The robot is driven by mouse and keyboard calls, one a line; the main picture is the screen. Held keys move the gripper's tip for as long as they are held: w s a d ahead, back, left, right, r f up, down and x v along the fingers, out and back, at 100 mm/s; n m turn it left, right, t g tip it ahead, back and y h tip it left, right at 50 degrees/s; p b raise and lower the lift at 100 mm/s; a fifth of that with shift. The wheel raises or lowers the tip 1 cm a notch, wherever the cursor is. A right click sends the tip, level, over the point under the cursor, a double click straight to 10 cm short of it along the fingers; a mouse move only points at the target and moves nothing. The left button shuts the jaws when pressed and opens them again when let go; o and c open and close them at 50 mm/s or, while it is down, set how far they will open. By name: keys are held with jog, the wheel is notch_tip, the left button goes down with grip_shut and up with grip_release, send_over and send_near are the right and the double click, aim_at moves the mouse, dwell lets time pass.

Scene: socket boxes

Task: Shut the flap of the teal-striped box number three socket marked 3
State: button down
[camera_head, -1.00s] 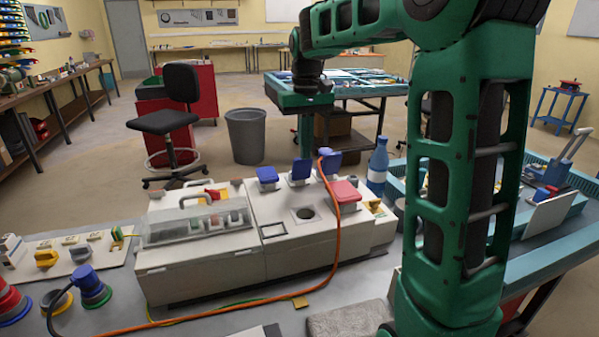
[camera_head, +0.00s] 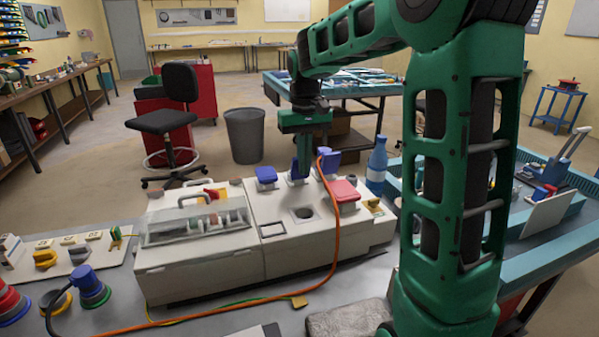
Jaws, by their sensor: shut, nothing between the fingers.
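A beige socket box (camera_head: 300,258) stands on the grey bench. Blue flaps stand raised along its back: a left one (camera_head: 266,174), a middle one (camera_head: 291,180) partly hidden by my gripper, and a right one (camera_head: 330,159). I cannot make out a teal stripe or the number 3. My gripper (camera_head: 303,176) is shut and empty, pointing down at the middle blue flap; whether they touch I cannot tell.
An orange cable (camera_head: 337,240) loops over the box between the middle and right flaps. A clear-lidded unit with a handle (camera_head: 198,218) adjoins on the left. A blue bottle (camera_head: 377,166) stands behind at right. My arm's green link hides the bench at right.

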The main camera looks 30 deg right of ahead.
jog(key=shift+w+f, duration=0.1)
jog(key=shift+f, duration=0.6)
jog(key=shift+w+d, duration=0.2)
jog(key=shift+w, duration=0.65)
jog(key=shift+w+d, duration=0.15)
jog(key=shift+w, duration=0.65)
jog(key=shift+s+r, duration=0.15)
jog(key=shift+r, duration=3.4)
